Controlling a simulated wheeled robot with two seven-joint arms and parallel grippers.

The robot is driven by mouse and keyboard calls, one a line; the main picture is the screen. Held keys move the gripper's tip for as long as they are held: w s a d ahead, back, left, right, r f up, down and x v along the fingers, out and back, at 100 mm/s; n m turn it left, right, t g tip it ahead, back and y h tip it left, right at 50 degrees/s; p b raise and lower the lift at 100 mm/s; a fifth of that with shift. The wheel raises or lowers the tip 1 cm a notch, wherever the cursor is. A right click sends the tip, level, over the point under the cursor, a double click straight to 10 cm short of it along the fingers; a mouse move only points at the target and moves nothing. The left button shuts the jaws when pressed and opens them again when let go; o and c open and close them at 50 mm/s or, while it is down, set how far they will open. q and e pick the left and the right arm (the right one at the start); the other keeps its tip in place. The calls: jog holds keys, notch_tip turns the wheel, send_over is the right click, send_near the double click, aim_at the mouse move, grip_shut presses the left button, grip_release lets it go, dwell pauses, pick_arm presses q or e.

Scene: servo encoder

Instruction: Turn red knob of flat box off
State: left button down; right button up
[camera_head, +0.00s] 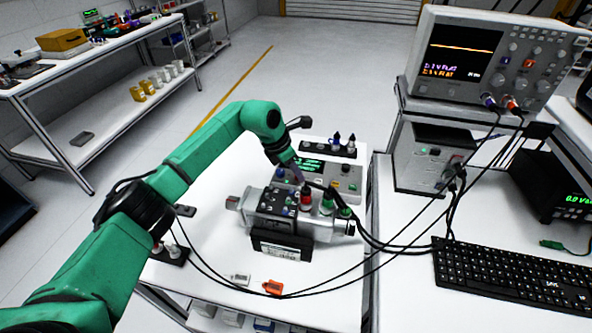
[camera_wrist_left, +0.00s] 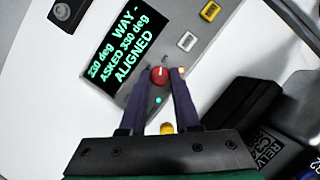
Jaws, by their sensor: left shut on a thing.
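The flat box is grey, with a dark display showing green text. In the head view the flat box (camera_head: 345,184) lies on the white table behind the servo unit. In the left wrist view its display (camera_wrist_left: 118,50) reads "ALIGNED" with degree figures, and a small green light (camera_wrist_left: 158,100) glows beside the knob. The red knob (camera_wrist_left: 160,73) has a pale pointer mark. My left gripper (camera_wrist_left: 161,80) is shut on the red knob, one dark finger on each side. In the head view my left gripper (camera_head: 297,168) comes down over the box, hiding the knob. My right gripper is not in view.
The servo unit (camera_head: 262,207) with red and green connectors stands just in front of the box, cables trailing from it. A rack of dark-capped pieces (camera_head: 330,148) sits behind. An oscilloscope (camera_head: 490,58) and keyboard (camera_head: 510,275) stand at right.

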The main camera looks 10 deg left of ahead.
pick_arm(q)
jog(key=n, duration=0.2)
jog(key=shift+r+n+t+y, duration=0.1)
jog(key=shift+n+t+y, duration=0.2)
jog(key=shift+n+t, duration=0.1)
jog(key=n, duration=0.1)
jog(key=n+y, duration=0.1)
jog(key=shift+d+n+t, duration=0.2)
jog(key=shift+n+t, duration=0.1)
jog(key=n+y+b, duration=0.1)
jog(key=n+b, duration=0.1)
jog(key=n, duration=0.1)
jog(key=shift+d+n, duration=0.15)
jog(key=shift+n, duration=0.15)
jog(key=shift+n+y+b, duration=0.65)
jog(key=shift+n+y, duration=0.05)
jog(key=shift+n, duration=0.8)
jog(key=c, duration=0.6)
grip_release()
jog(key=shift+s, duration=0.1)
